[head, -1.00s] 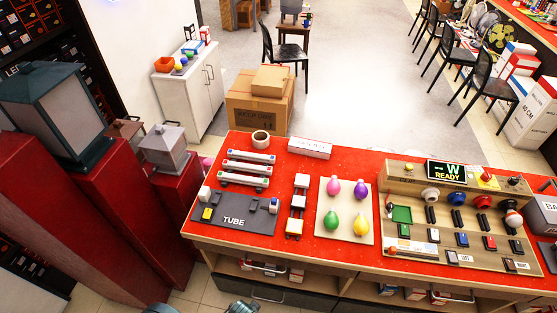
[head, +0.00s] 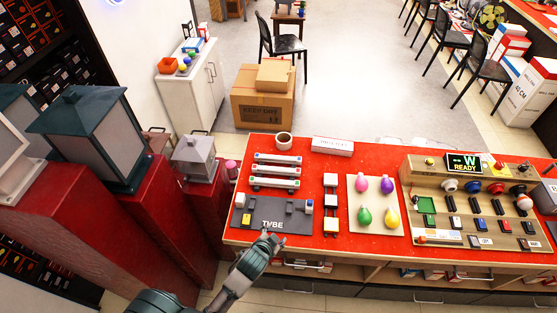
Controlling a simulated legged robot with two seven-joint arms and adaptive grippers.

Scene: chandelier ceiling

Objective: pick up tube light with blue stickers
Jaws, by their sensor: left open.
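Several tube lights lie in a stack of rows on the red table (head: 330,245), just behind the dark tester labelled TUBE (head: 262,207): a back tube (head: 278,160), a middle tube (head: 276,171) and a front tube (head: 274,184). All are pale with small end markings. My left gripper (head: 268,236) is open and empty at the table's front edge, in front of the tester and short of the tubes. My right gripper is not in view.
A round cup (head: 284,140) and a white box (head: 332,146) stand behind the tubes. A lantern (head: 90,135) and red pedestals are on the left.

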